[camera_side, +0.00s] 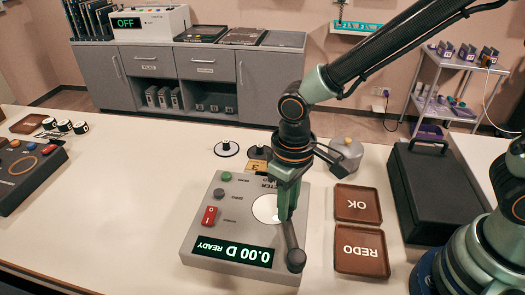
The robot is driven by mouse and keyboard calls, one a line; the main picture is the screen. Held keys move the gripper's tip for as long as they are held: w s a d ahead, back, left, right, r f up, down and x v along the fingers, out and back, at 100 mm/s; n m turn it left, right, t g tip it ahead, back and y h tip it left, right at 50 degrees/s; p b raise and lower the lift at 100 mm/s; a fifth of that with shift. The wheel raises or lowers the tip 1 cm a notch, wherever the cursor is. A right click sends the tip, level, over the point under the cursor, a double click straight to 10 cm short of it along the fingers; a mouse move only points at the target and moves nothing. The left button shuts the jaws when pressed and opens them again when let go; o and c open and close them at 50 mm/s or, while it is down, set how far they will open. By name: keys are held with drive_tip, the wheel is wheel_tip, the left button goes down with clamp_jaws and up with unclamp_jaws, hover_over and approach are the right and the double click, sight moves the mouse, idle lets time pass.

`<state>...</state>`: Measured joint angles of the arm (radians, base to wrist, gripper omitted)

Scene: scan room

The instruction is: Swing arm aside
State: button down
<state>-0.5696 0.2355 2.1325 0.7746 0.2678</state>
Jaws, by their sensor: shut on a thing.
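The grey meter (200,245) stands on the white table with its lit display (232,251) reading "0.00 D READY" upside down. A round white spot (266,209) shows on its top. The meter's dark arm (291,237) runs along the right side of the top and ends in a round black knob (296,260) near the display edge. My green gripper (287,203) points down over the right part of the meter and is shut on the meter's arm. The gripper hides part of the arm and the label behind it.
Two brown trays marked OK (357,204) and REDO (361,249) lie right of the meter. A black case (428,190) stands beyond them.

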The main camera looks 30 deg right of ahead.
drive_tip(key=s+d+m, duration=0.1)
drive_tip(key=m, duration=0.1)
drive_tip(key=d+m, duration=0.1)
drive_tip(key=m, duration=0.1)
drive_tip(key=shift+s+d+r, duration=0.1)
drive_tip(key=shift+s+d, duration=0.15)
drive_tip(key=shift+s, duration=0.1)
drive_tip(key=shift+s+d+m, duration=0.4)
drive_tip(key=shift+s+m, duration=0.2)
drive_tip(key=shift+m, duration=0.4)
drive_tip(key=shift+s+d+m, duration=0.35)
drive_tip(key=shift+s+m, duration=0.2)
drive_tip(key=shift+m, duration=0.45)
drive_tip(key=shift+s, duration=0.1)
drive_tip(key=c, duration=0.7)
unclamp_jaws()
drive_tip(key=shift+d, duration=0.1)
wheel_tip(320, 180, up, 12)
